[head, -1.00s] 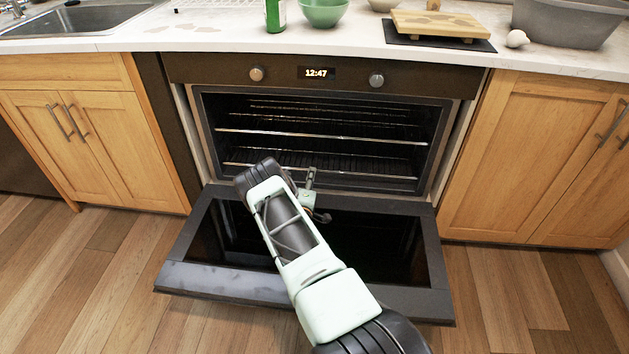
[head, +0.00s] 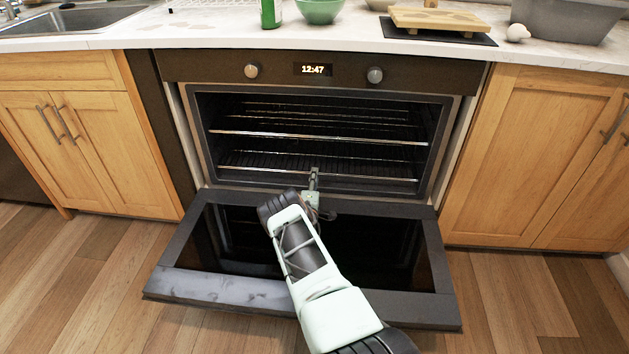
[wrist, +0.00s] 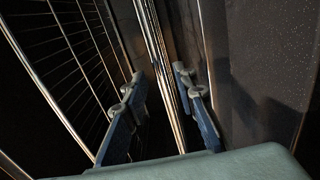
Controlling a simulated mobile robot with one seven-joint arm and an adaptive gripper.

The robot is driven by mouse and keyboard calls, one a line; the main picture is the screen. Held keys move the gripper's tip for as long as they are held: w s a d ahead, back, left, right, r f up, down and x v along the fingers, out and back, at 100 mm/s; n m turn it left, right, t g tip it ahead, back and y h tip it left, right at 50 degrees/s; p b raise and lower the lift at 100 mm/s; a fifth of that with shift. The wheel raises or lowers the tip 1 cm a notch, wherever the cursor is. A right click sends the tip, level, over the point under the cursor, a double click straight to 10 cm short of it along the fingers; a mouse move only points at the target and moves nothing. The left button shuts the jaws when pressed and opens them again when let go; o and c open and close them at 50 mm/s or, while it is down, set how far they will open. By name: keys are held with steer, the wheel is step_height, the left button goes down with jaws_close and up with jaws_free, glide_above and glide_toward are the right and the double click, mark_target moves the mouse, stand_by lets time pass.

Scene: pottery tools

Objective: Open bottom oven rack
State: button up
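The oven (head: 175,70) has its door (head: 215,287) folded down flat. The bottom rack (head: 260,170) is inside the cavity, its shiny front bar low across the opening. My gripper (head: 314,180) is at the opening, in front of the middle of that bar. In the wrist view my gripper (wrist: 158,95) is open, its two blue-grey fingers apart. Shiny metal bars (wrist: 152,35) run between the fingers in that picture; I cannot tell whether they touch. Wire rack rods (wrist: 75,40) show left of the fingers. My wrist hides part of the door.
The upper rack (head: 270,133) sits above the bottom one inside the oven. Wooden cabinets (head: 75,140) flank the oven on the left, with another cabinet (head: 530,160) on the right. The counter (head: 360,38) above holds a green bowl (head: 320,10) and a cutting board (head: 437,20).

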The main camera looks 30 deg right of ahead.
steer(key=shift+w+d, duration=0.35)
steer(key=shift+w, duration=0.15)
steer(key=shift+c, duration=0.6)
jaws_close()
